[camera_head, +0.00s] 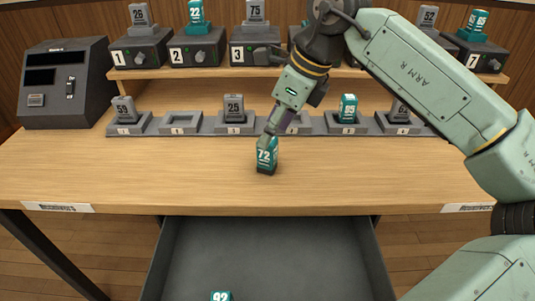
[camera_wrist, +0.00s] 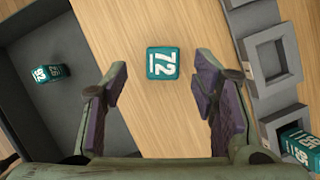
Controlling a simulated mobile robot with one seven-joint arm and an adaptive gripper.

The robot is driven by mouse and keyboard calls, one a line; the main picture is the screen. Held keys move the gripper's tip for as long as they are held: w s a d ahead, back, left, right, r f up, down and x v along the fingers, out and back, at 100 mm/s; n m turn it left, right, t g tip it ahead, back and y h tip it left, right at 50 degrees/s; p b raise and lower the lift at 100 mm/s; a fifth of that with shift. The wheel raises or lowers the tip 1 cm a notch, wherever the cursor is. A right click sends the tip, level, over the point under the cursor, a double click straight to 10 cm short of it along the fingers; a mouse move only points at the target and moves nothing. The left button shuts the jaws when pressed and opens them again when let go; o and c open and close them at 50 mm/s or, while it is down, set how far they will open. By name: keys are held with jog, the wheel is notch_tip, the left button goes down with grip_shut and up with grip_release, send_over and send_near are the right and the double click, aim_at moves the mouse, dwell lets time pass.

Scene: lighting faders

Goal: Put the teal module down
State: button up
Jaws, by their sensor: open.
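A teal module marked 72 (camera_head: 267,156) stands upright on the wooden tabletop, in front of the row of grey holders. In the wrist view the teal module (camera_wrist: 162,63) lies beyond and between the spread fingers, touching neither. My gripper (camera_head: 275,130) is just above and behind it in the head view, and its two purple-padded fingers (camera_wrist: 160,95) are apart with nothing between them. A second teal module marked 92 (camera_head: 221,296) lies in the open drawer, also visible in the wrist view (camera_wrist: 50,73). A teal module marked 85 (camera_head: 348,107) sits in a holder.
The open drawer (camera_head: 205,262) juts out below the table's front edge. A row of holders (camera_head: 180,123) stands along the table's back, some empty. Numbered units (camera_head: 140,52) stand on a raised shelf. A dark console (camera_head: 63,85) is at left.

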aim_at(267, 155)
jog(key=x, duration=0.5)
jog(key=shift+d+f+p, duration=0.1)
jog(key=shift+d+p, duration=0.1)
jog(key=shift+p, duration=0.1)
jog(key=shift+c, duration=0.3)
grip_shut()
